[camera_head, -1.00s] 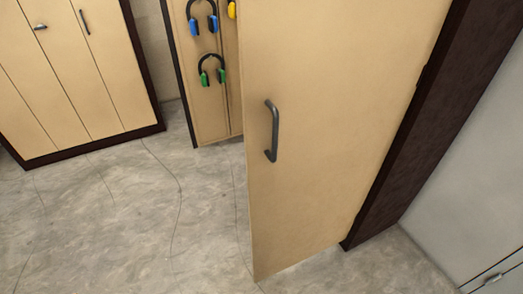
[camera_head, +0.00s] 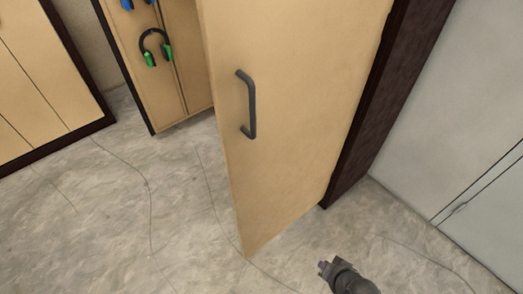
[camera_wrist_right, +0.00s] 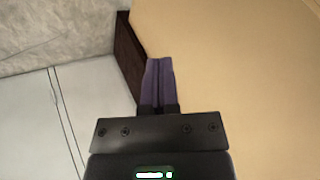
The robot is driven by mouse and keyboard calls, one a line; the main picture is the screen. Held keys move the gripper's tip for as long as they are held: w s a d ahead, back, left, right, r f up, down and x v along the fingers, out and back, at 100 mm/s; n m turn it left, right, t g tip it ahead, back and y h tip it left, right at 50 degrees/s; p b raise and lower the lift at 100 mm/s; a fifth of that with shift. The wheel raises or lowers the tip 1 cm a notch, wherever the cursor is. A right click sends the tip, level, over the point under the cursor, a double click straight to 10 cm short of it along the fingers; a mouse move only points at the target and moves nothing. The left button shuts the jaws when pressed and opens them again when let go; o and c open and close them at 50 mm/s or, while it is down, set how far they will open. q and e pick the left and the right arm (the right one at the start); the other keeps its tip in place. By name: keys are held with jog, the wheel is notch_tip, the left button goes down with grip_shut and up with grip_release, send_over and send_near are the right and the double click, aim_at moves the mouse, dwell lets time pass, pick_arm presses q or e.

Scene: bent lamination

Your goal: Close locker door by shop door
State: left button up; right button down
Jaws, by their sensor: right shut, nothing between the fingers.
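The locker door (camera_head: 300,110) is a tall tan panel standing open, swung out from its dark brown frame (camera_head: 378,100). A dark grey bar handle (camera_head: 250,104) is fixed upright near its free left edge. My right gripper (camera_head: 323,265) is low at the bottom of the head view, in front of and below the door's lower right part, apart from the handle. In the right wrist view my right gripper (camera_wrist_right: 158,62) has its purple fingers together and empty, with the tan door (camera_wrist_right: 230,70) filling the right side. My left gripper is not seen.
A tan panel with headphones (camera_head: 155,45) hanging on it stands behind the door at the left. Another tan cabinet (camera_head: 45,80) is at the far left. A grey wall (camera_head: 460,110) is at the right. The grey floor is clear in front.

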jog(key=w+a+r+m+t+y+b, duration=0.1)
jog(key=w+a+r+m+t+y, duration=0.2)
jog(key=w+r, duration=0.65)
jog(key=m+t+y+b, duration=0.1)
jog(key=m+t+y, duration=0.1)
jog(key=y, duration=0.1)
send_near(255, 145)
jog(key=shift+y, duration=0.3)
jog(key=b+x, duration=0.1)
jog(key=x, duration=0.1)
jog(key=b+x, duration=0.3)
jog(key=x, duration=0.1)
jog(key=shift+w+f, duration=0.1)
jog(key=shift+f, duration=0.3)
jog(key=shift+w+a+b, duration=0.2)
jog(key=shift+w+b, duration=0.1)
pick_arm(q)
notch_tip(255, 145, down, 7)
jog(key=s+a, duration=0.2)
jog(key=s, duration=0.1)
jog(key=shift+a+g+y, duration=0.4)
pick_arm(e)
jog(key=shift+r, duration=0.1)
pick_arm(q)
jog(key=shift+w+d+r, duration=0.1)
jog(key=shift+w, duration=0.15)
